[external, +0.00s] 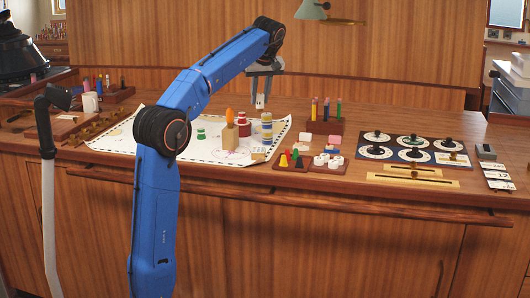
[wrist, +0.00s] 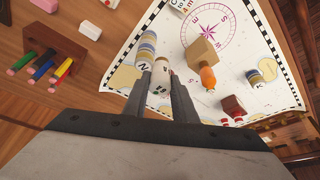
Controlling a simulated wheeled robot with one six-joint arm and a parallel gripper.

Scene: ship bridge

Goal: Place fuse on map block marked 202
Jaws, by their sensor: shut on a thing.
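My gripper (external: 261,103) is shut on a small pale cylinder, apparently the fuse (wrist: 160,72), and holds it above the map, clear of the table. In the wrist view my fingers (wrist: 168,88) close on its sides. A striped cylinder (wrist: 147,48) is just left of it there; it also shows below my gripper in the external view (external: 267,137). A wooden block (wrist: 203,51) with an orange-handled piece (external: 230,115) in it stands on the map (external: 118,141). A small pale block with lettering (external: 258,153) lies near the map's front edge. I cannot read 202 on any block.
A wooden rack of coloured pencils (external: 324,120) stands right of the map. Small trays with coloured pegs (external: 291,160) and white pieces (external: 328,162) sit in front of it. A dial panel (external: 405,147) is further right. A white mug (external: 90,102) is at left.

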